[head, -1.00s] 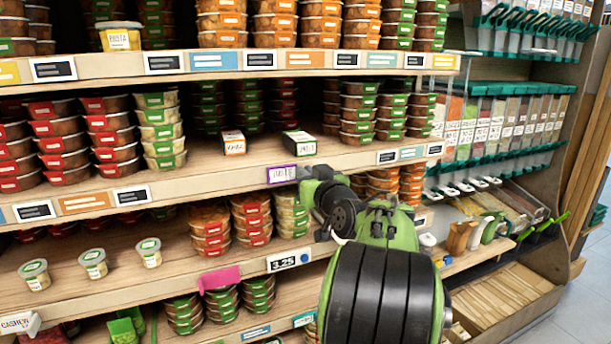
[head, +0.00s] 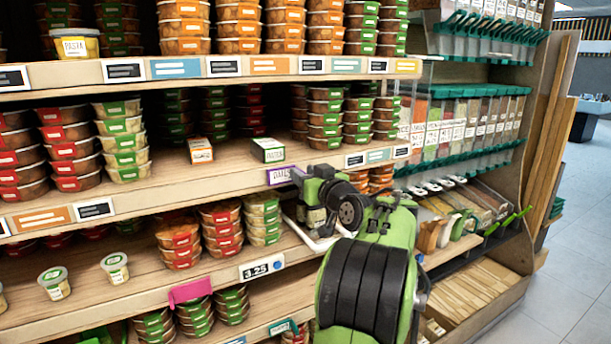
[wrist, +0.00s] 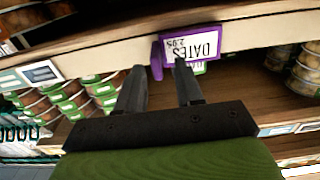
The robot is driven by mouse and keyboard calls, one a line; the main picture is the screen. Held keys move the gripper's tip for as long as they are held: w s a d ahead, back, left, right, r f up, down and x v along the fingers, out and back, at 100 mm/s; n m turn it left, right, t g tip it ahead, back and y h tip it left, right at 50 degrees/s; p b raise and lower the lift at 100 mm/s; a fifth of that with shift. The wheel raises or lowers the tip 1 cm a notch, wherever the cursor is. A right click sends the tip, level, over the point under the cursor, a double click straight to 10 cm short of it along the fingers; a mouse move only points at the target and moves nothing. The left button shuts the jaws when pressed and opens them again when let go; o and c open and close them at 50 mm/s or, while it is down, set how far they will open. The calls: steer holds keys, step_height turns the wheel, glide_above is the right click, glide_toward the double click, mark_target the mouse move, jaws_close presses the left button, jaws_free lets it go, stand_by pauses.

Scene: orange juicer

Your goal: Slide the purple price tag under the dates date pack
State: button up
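The purple price tag (head: 279,176) sits on the front edge of the middle shelf. In the wrist view the tag (wrist: 192,44) appears upside down and reads DATES. A green-and-white pack (head: 268,150) stands on the shelf just above and behind it. An orange-and-white pack (head: 200,150) stands further left. I cannot read either label clearly. My gripper (head: 299,178) is at the tag's right end. In the wrist view my gripper (wrist: 159,66) has its two fingers apart, with a purple end piece of the tag near the gap. I cannot tell whether they touch.
Stacked round tubs fill the shelves, including green-lidded tubs (head: 325,118) right of the packs. A pink tag (head: 190,291) and a 3.25 tag (head: 262,268) are on the shelf edge below. Bulk bins (head: 465,125) stand at right. The shelf front between the packs is clear.

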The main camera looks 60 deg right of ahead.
steer(key=shift+s, duration=0.1)
steer(key=b+v, duration=0.3)
steer(key=v, duration=1.2)
steer(key=shift+s+a, duration=0.2)
steer(key=shift+s, duration=0.05)
steer(key=w+a+f+n+g+y, duration=0.2)
steer(key=w+a+f+y, duration=0.2)
steer(key=w+a, duration=0.5)
steer(key=w+a+f+n+g+y, duration=0.1)
steer(key=w+a+f+n+y, duration=0.15)
steer(key=w+a, duration=0.6)
steer(key=s+a+f+g+y, duration=0.1)
steer(key=s+a+f, duration=0.2)
steer(key=a, duration=0.3)
steer(key=s+a+f+n+g+y+p, duration=0.1)
steer(key=s+a+f+g, duration=0.15)
steer(key=a, duration=0.35)
steer(key=s+a+f+g+y, duration=0.1)
steer(key=s+a+f, duration=0.2)
steer(key=a, duration=0.4)
steer(key=s+a+f+g, duration=0.2)
steer(key=s+f, duration=0.2)
steer(key=s, duration=0.4)
steer(key=shift+f+n+p, duration=0.3)
steer(key=shift+n, duration=0.05)
